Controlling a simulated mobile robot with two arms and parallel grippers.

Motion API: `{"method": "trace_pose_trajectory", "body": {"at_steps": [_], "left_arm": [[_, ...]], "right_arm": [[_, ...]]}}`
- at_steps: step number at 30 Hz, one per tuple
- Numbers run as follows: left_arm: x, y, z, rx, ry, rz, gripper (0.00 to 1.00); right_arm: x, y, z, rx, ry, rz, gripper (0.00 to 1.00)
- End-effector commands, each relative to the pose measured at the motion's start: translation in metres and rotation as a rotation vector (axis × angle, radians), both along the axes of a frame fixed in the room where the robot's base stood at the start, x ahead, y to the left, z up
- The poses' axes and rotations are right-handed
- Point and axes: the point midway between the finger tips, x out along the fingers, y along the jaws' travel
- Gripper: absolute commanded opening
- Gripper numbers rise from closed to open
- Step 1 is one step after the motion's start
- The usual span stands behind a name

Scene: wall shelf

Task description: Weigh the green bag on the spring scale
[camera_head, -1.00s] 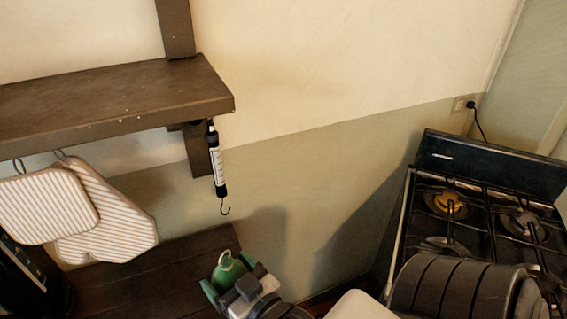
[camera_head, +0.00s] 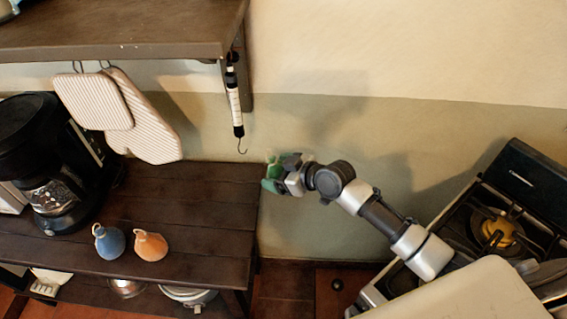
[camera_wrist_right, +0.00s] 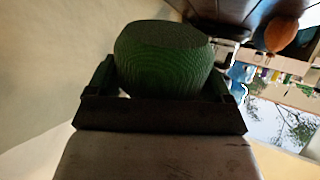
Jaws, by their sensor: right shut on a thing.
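The spring scale (camera_head: 234,100) hangs upright under the right end of the wall shelf, with its bare hook (camera_head: 242,147) at the bottom. My right gripper (camera_head: 273,178) is shut on the green bag (camera_head: 274,166), which is partly hidden by the fingers. The gripper and bag are just right of the table's right edge, a little below and to the right of the hook, apart from it. In the right wrist view the green bag (camera_wrist_right: 163,58) sits between the two fingers (camera_wrist_right: 165,85). My left gripper is not in view.
The wooden shelf (camera_head: 120,42) is above, with striped pot holders (camera_head: 148,125) hanging from it. On the table (camera_head: 190,200) stand a blue bag (camera_head: 109,242), an orange bag (camera_head: 150,245) and a coffee maker (camera_head: 50,160). A stove (camera_head: 520,215) is at right.

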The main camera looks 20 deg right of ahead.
Motion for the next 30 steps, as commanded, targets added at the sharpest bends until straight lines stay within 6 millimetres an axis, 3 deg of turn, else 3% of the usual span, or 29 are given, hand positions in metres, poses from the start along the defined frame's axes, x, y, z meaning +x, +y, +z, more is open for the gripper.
{"method": "trace_pose_trajectory", "body": {"at_steps": [4,19,30], "left_arm": [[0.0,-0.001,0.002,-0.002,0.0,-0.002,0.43],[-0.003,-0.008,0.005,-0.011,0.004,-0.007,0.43],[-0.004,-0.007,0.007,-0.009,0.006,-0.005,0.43]], "right_arm": [[0.011,-0.014,0.003,-0.017,0.013,0.008,0.42],[0.011,-0.016,0.005,-0.02,0.014,0.003,0.42],[0.018,0.002,0.004,-0.018,0.012,0.002,0.42]]}}
